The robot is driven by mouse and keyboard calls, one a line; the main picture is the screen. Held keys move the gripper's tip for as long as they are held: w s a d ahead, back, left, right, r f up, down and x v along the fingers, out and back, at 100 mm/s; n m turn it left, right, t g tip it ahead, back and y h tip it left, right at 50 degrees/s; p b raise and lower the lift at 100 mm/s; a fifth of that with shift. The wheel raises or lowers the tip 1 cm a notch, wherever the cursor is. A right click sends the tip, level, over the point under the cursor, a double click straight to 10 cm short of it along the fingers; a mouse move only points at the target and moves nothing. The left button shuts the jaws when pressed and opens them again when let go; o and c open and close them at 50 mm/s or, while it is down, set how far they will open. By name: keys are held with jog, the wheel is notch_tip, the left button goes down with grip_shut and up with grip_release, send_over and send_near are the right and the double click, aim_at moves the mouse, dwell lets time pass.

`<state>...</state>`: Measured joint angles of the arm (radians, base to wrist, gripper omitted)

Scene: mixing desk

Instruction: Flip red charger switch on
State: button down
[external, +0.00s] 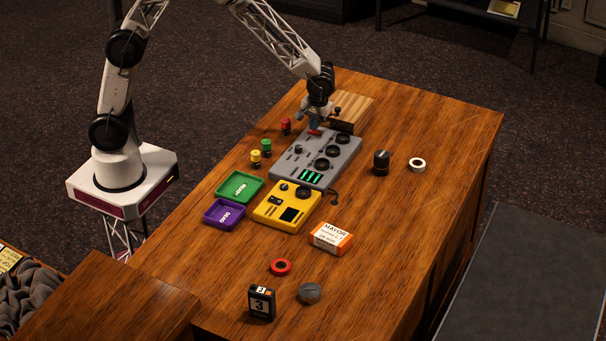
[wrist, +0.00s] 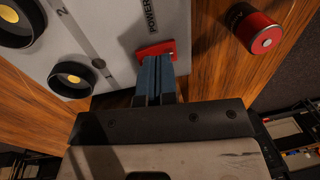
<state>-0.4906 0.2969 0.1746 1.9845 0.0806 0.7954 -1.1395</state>
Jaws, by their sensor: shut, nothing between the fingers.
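The red switch (wrist: 155,49) sits at the edge of the grey device (wrist: 125,25), beside the printed word POWER. In the external view the red switch (external: 314,132) shows as a small red patch at the far end of the grey device (external: 345,150). My gripper (wrist: 154,60) is shut and empty, with its blue-grey fingertips right at the red switch and covering part of it. I cannot tell whether they touch it, or which way the switch is set. In the external view my gripper (external: 315,125) points down over that end of the device.
A red cylinder (wrist: 257,33) stands near the switch. Green (external: 266,148) and yellow (external: 255,159) cylinders are left of the grey device. A wooden block (external: 352,106) is just behind my gripper. A yellow device (external: 270,213) and green tray (external: 224,197) lie nearer. The table's right side is mostly clear.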

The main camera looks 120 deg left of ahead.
notch_tip(320, 180, up, 13)
jog(key=s, duration=0.1)
jog(key=shift+s+r, duration=0.2)
jog(key=shift+s, duration=0.1)
dwell(0.4)
jog(key=s+d+r+m+t, duration=0.1)
jog(key=s+d+r+m, duration=0.35)
jog(key=d, duration=0.55)
jog(key=s+d+r+m+t, duration=0.1)
jog(key=s+d+r+m, duration=0.4)
jog(key=d, duration=0.5)
jog(key=s+d+m+t, duration=0.1)
jog(key=s+d+m, duration=0.3)
jog(key=s+d, duration=0.3)
jog(key=s+d+r+m+t, duration=0.1)
jog(key=s+d+m, duration=0.3)
jog(key=s, duration=1)
jog(key=shift+s+d+m, duration=0.25)
jog(key=shift+d+m, duration=0.1)
jog(key=shift+d, duration=1.5)
jog(key=shift+w+r, duration=0.15)
